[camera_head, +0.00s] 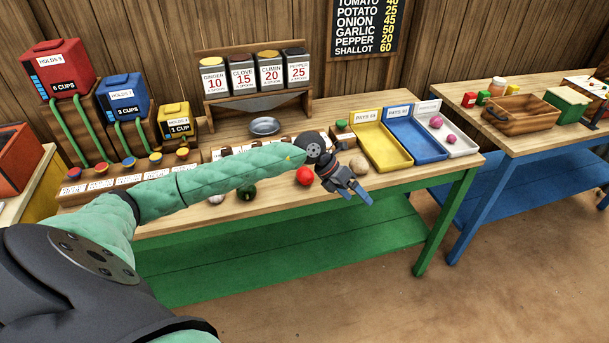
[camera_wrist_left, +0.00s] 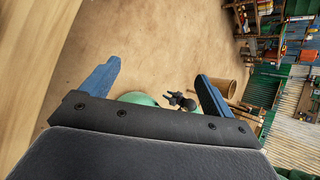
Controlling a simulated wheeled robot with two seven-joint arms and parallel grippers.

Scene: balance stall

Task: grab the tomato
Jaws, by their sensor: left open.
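The red tomato (camera_head: 304,176) lies near the front edge of the green-framed table, among other produce. My left gripper (camera_head: 356,195) is just right of the tomato in the head view, apart from it, its blue fingers pointing down and right past the table's front edge. In the left wrist view its fingers (camera_wrist_left: 159,72) are spread with nothing held between them. The tomato does not show in the wrist view.
A dark green vegetable (camera_head: 246,192) lies left of the tomato under my arm, and a tan potato-like item (camera_head: 358,166) lies to the right. Yellow (camera_head: 398,155), blue (camera_head: 427,149) and white trays stand farther right. A metal dish (camera_head: 264,126) sits behind my forearm.

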